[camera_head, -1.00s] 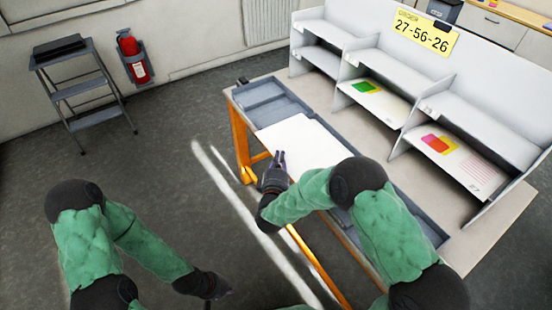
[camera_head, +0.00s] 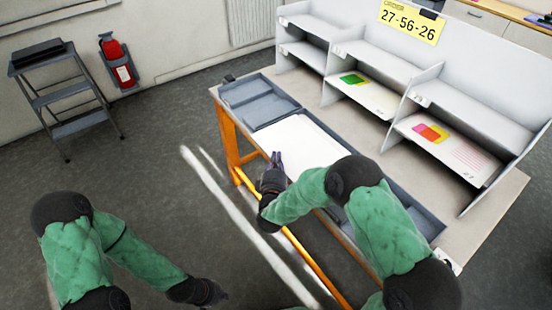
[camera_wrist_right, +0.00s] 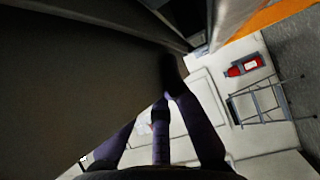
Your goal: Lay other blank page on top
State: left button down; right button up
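A blank white page (camera_head: 298,138) lies flat over the middle of the grey tray row on the table's front side. My right gripper (camera_head: 276,158) is at the page's near edge. In the right wrist view its fingers (camera_wrist_right: 166,98) close together at the edge of a large dark surface, which looks like the page's shaded underside. The page seems pinched there. Whether another page lies beneath it is hidden. My left gripper (camera_head: 216,294) hangs low over the floor, away from the table; its fingers are too dark to read.
Grey trays (camera_head: 262,110) line the table's front. Behind stand white shelves (camera_head: 385,68) holding a green-marked sheet (camera_head: 352,78) and a pink-orange sheet (camera_head: 432,132). A yellow sign (camera_head: 410,20) reads 27-56-26. A step stool (camera_head: 68,95) and fire extinguisher (camera_head: 118,65) are at left.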

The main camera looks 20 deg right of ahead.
jog(key=o, duration=0.4)
jog(key=v, duration=1.2)
